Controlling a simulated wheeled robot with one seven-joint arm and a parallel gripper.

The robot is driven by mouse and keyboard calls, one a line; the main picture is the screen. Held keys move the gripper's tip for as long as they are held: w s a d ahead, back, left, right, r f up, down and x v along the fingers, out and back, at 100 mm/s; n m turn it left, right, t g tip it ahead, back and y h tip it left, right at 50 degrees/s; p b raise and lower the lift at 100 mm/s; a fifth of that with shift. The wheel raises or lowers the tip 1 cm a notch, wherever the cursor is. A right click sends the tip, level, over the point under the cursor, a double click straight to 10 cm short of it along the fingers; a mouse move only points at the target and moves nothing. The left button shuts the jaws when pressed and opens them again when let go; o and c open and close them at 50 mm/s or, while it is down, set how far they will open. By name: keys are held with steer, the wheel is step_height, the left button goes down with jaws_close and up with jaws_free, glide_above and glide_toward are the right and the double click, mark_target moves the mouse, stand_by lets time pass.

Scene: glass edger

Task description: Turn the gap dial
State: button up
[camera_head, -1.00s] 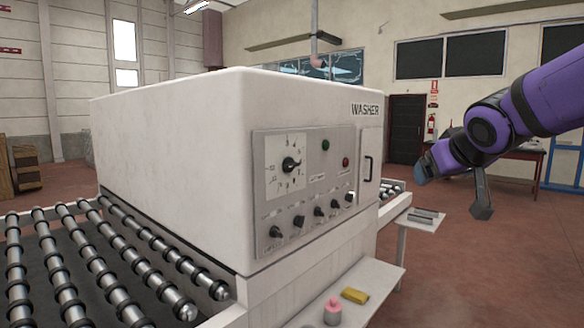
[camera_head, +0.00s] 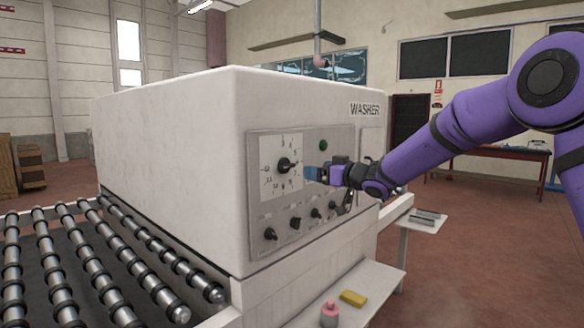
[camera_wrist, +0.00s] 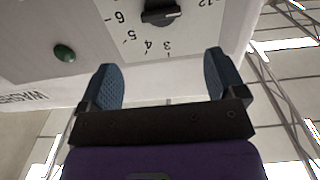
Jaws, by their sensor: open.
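The gap dial (camera_head: 284,165) is a black pointer knob on a white, numbered plate on the front panel of the white washer cabinet. In the wrist view the dial (camera_wrist: 160,14) is at the top centre, upside down, with its numbers around it. My gripper (camera_head: 308,173) is just right of the dial plate in the head view. In the wrist view my gripper (camera_wrist: 161,76) is open, its two blue-grey fingers apart with nothing between them. The dial lies ahead of the fingertips, and no contact with it shows.
A green button (camera_head: 323,146) sits right of the dial and also shows in the wrist view (camera_wrist: 65,53). Several small knobs (camera_head: 295,223) line the panel below. A shelf under the panel holds a pink-topped bottle (camera_head: 329,313) and a yellow block (camera_head: 353,298). Rollers (camera_head: 110,270) extend left.

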mark_target(290, 166)
steer(key=x, duration=1)
steer(key=shift+w+a, duration=0.25)
steer(key=shift+a, duration=0.1)
steer(key=shift+f, duration=0.1)
steer(key=c, duration=0.9)
